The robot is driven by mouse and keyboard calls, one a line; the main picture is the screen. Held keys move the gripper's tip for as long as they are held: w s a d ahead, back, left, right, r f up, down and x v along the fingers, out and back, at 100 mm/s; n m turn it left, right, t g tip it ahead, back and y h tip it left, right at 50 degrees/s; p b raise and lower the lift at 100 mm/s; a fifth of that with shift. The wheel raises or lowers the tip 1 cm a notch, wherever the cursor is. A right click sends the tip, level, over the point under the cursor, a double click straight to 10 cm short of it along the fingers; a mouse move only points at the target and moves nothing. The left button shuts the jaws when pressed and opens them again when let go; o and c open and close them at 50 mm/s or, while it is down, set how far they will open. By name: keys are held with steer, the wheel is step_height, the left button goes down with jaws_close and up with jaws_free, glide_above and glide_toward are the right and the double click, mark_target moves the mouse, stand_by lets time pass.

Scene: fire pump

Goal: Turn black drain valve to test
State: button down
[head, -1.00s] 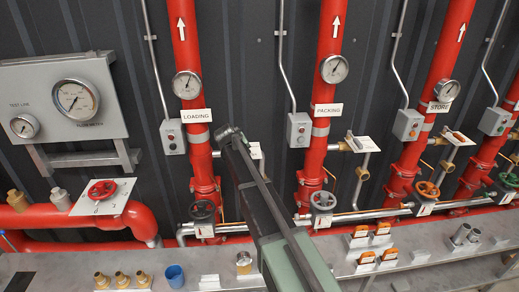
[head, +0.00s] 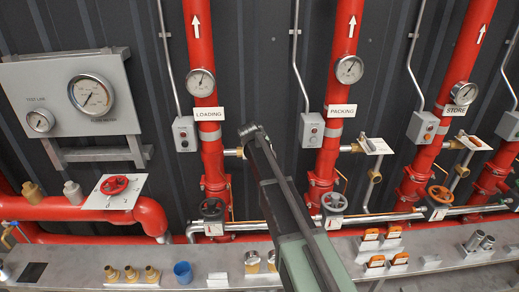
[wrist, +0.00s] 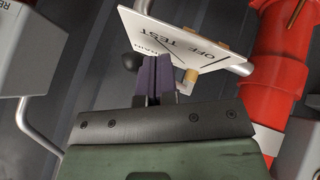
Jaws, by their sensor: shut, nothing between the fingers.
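In the wrist view a white plate (wrist: 165,40) lettered DRAIN, OFF and TEST stands tilted ahead of my gripper. A rounded black knob (wrist: 130,62) shows at its lower left edge, just left of my fingers; I cannot tell whether it belongs to the drain valve. My gripper (wrist: 154,88) is shut, with its purple fingers together and nothing between them. The fingertips overlap the plate's lower edge in the picture; contact is unclear. A brass-coloured piece (wrist: 190,76) is just right of them. In the head view my arm hides the plate and fingers, near the LOADING riser (head: 211,135).
The PACKING riser (head: 330,150) stands to the right with its own plate (head: 376,146). Black handwheel (head: 212,208) and horizontal pipes lie below. A grey shelf (head: 130,258) holds brass fittings and a blue cup (head: 183,272). In the wrist view a red pipe (wrist: 265,70) is close on the right.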

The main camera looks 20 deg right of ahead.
steer(key=s+a+f+p+v, duration=0.1)
steer(key=s+f+p+v, duration=0.1)
steer(key=p+v, duration=0.75)
steer(key=s+a+f+g+y+b, duration=0.1)
steer(key=s+f+g+b, duration=0.1)
steer(key=s+f+b, duration=0.4)
steer(key=s+a+f+m+g+y+b, duration=0.1)
steer(key=s+f+b, duration=0.5)
steer(key=s, duration=0.9)
steer(key=s+a+f+m+g+y+b, duration=0.1)
steer(key=s+a+f+g+y+b, duration=0.1)
steer(key=s+f+b, duration=0.5)
steer(key=s+g, duration=0.1)
steer(key=s, duration=0.3)
steer(key=shift+g, duration=0.4)
